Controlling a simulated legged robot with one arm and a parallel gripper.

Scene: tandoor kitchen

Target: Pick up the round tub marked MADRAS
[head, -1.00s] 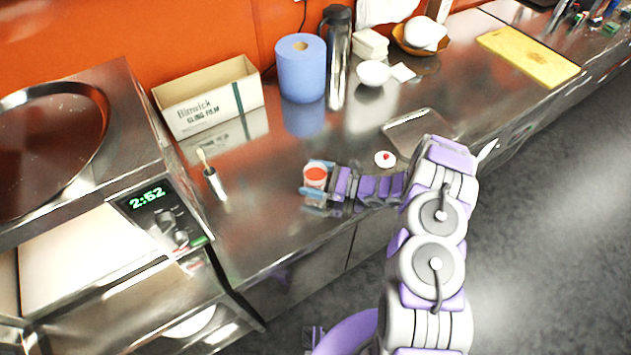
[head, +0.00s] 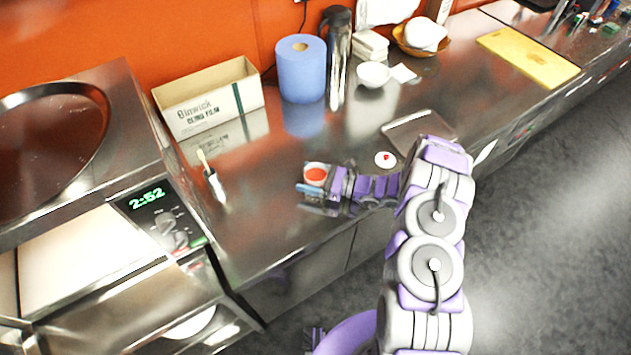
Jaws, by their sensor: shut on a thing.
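A small round tub (head: 316,173) with an orange-red top sits at the front part of the steel counter, left of my wrist. I cannot read any marking on it at this size. My gripper (head: 313,184) comes in from the right and is shut on the tub. One light-blue finger shows along the tub's near side; the far finger is mostly hidden. The tub looks upright. I cannot tell whether it touches the counter or is slightly above it.
A brush in a steel holder (head: 215,188) stands to the left, beside the oven (head: 160,215). A cling film box (head: 208,100), blue paper roll (head: 301,70) and steel flask (head: 338,60) stand behind. A small white dish (head: 385,159) and flat tray (head: 418,128) lie to the right.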

